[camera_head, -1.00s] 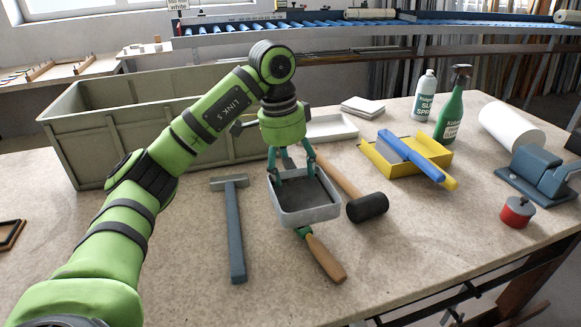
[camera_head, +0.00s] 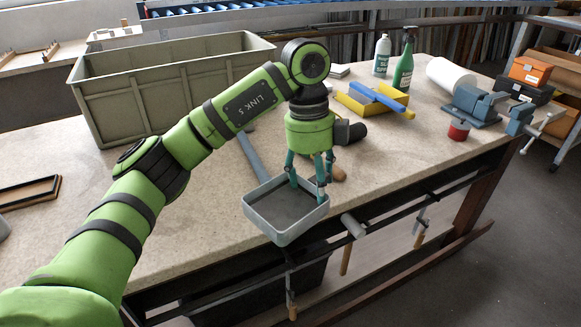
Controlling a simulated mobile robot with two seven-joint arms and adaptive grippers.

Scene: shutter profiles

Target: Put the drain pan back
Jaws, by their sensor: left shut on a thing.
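The drain pan (camera_head: 262,225) is a shallow light-grey rectangular tray with a dark inside, which looks empty. My left gripper (camera_head: 308,190) is shut on the pan's wall at its right side, its teal fingers pointing down. The pan is by the bench's front edge, and its near part overlaps the edge and the space below in the head view. I cannot tell the gap between the pan and the bench top. My right gripper is out of view.
A large grey-green crate (camera_head: 160,95) stands at the back left of the bench (camera_head: 90,225). A yellow tray (camera_head: 368,104), spray bottle (camera_head: 403,62), red tin (camera_head: 459,130) and blue vise (camera_head: 480,105) are on the right. Tools, including a hammer (camera_head: 352,226), hang below the front edge.

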